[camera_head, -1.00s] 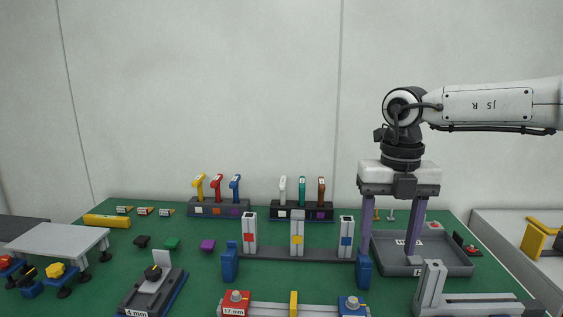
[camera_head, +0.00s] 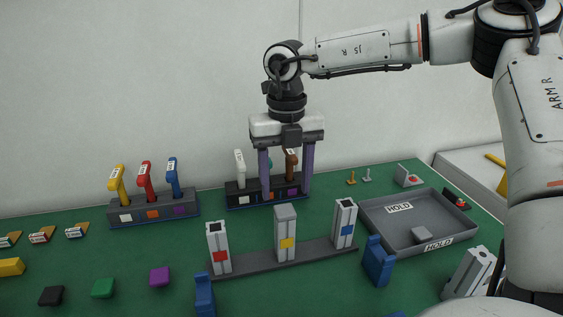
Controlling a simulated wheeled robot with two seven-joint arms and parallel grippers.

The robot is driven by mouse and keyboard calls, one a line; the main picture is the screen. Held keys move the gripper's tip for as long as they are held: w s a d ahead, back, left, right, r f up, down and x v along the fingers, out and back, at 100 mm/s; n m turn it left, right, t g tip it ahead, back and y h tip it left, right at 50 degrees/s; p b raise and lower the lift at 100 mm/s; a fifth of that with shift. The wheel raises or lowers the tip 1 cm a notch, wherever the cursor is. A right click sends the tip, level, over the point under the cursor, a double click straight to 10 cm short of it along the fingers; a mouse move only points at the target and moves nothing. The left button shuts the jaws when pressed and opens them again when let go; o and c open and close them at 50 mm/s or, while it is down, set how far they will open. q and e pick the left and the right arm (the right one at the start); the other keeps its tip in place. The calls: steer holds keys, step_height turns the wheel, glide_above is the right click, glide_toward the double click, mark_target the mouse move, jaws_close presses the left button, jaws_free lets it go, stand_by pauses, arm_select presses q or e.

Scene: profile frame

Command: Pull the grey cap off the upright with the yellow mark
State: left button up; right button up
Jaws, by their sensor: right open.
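The upright with the yellow mark (camera_head: 287,244) stands in the middle of a dark rail, with a grey cap (camera_head: 285,212) on its top. My right gripper (camera_head: 286,195) is open and points down, its two purple fingers apart. Its fingertips appear just above the cap, one to each side in the picture; whether they are straight over it or a little behind I cannot tell. Nothing is between the fingers. My left gripper is not in view.
The red-marked upright (camera_head: 218,246) and blue-marked upright (camera_head: 344,224) stand on the same rail (camera_head: 254,265), with open-looking tops. The grey HOLD tray (camera_head: 375,228), holding a small grey block (camera_head: 421,235), lies right. A rack of handles (camera_head: 238,197) stands behind.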

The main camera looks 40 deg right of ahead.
mark_target(285, 209)
steer(key=shift+w+f, duration=0.15)
steer(key=shift+f, duration=2.65)
steer(key=shift+r, duration=0.1)
steer(key=c, duration=1.1)
